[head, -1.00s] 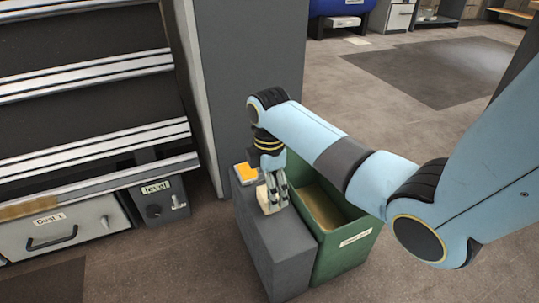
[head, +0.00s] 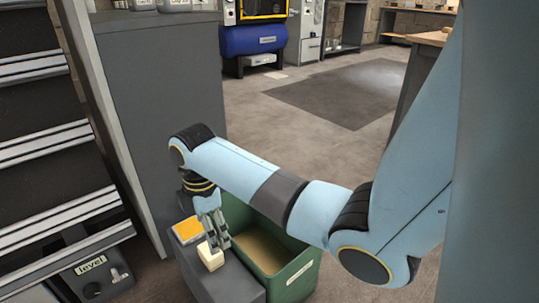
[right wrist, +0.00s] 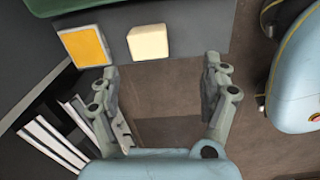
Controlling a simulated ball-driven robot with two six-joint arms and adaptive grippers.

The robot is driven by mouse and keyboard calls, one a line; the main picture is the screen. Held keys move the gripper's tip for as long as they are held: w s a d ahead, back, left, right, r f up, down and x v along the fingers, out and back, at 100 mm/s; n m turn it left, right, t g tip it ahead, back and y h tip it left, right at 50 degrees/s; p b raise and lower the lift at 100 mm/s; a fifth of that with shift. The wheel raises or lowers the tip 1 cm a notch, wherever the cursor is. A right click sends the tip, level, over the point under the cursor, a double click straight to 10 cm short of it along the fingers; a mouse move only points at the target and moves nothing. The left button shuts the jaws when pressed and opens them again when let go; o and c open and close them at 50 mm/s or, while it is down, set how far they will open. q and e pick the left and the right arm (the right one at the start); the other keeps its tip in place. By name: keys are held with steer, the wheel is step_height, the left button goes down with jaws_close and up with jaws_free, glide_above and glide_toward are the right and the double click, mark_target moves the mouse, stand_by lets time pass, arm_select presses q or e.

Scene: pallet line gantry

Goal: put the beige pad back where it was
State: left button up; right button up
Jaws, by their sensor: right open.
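The beige pad (head: 210,257) is a small cream block on top of the dark grey stand (head: 232,285). It also shows in the right wrist view (right wrist: 148,42), just beyond the fingertips, with bare grey surface around it. My right gripper (head: 216,236) points down right by the pad in the head view. In the right wrist view my right gripper (right wrist: 162,68) has its fingers wide apart with nothing between them. Whether a finger touches the pad, I cannot tell. My left gripper is in neither view.
An orange pad with a pale border (head: 187,230) lies on the same stand, beside the beige one. A green bin (head: 292,277) stands against the stand's right side. A tall grey panel (head: 165,120) rises behind, and a shelf rack (head: 60,150) is at left.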

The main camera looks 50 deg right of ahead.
steer(key=s+a+m+t, duration=0.1)
steer(key=s+m, duration=0.5)
steer(key=s, duration=0.7)
steer(key=s+a+r+m+t, duration=0.1)
steer(key=s+a+m, duration=0.1)
steer(key=s+m, duration=0.5)
steer(key=s, duration=0.6)
steer(key=shift+s+a, duration=0.15)
steer(key=shift+a, duration=0.2)
